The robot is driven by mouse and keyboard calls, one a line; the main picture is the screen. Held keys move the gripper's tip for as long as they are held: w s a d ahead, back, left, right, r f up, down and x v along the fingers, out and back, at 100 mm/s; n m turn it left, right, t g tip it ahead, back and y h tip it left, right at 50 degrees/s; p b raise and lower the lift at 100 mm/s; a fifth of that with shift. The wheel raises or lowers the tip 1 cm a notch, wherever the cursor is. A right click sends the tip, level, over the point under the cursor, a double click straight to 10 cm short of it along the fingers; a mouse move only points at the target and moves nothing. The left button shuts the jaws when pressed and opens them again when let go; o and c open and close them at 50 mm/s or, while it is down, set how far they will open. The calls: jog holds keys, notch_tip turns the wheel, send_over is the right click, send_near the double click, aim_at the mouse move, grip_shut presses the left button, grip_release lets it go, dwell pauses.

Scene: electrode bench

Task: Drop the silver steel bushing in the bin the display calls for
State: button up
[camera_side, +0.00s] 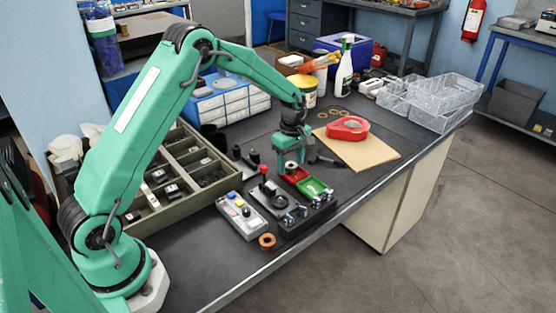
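My gripper (289,164) points down just behind and above a small red bin (297,178). Its fingertips are small and partly merge with the bin, so whether they hold anything cannot be told. A green bin (314,188) sits next to the red one, towards the front. Several small silver pieces (303,211) stand in a row along a black block (298,227) in front of the bins. I cannot tell which, if any, is the steel bushing. A grey box with coloured buttons (241,215) lies left of the block; no display text is readable.
A copper-coloured ring (267,241) lies near the bench's front edge. A compartment tray (207,200) stands at left. A red-knobbed lever (263,170) stands near the gripper.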

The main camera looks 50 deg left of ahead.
notch_tip(320, 180, up, 8)
dwell(0.9)
notch_tip(320, 180, up, 5)
jog(key=shift+f, duration=0.1)
dwell(0.8)
